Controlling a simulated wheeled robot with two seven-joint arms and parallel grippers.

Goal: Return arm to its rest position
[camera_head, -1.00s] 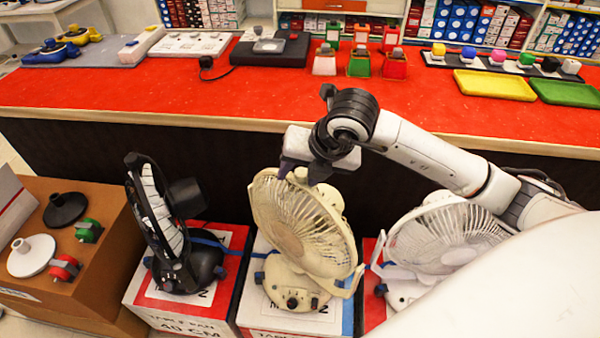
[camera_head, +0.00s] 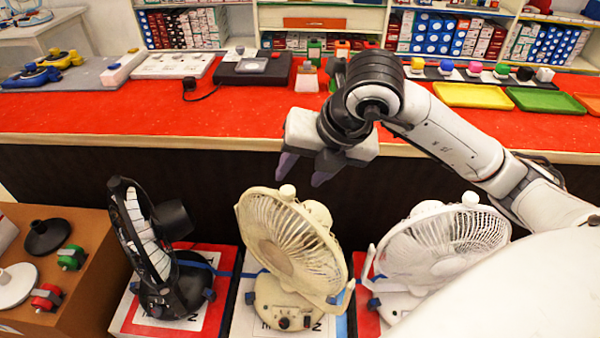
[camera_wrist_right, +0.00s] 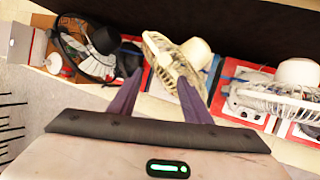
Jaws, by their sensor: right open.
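My right arm reaches in from the right in the head view. Its gripper (camera_head: 306,170) hangs above and just in front of the cream fan (camera_head: 290,240), apart from it, with its two purple fingers pointing down. The fingers are spread and empty. In the right wrist view the open fingers (camera_wrist_right: 158,100) show with the cream fan (camera_wrist_right: 172,62) beyond and between them. My left gripper is not in view.
A black fan (camera_head: 150,250) stands left and a white fan (camera_head: 440,245) right, on boxes. A brown carton (camera_head: 90,270) is at far left. The red counter (camera_head: 120,115) runs behind, holding switches, coloured knobs and a yellow tray (camera_head: 470,96).

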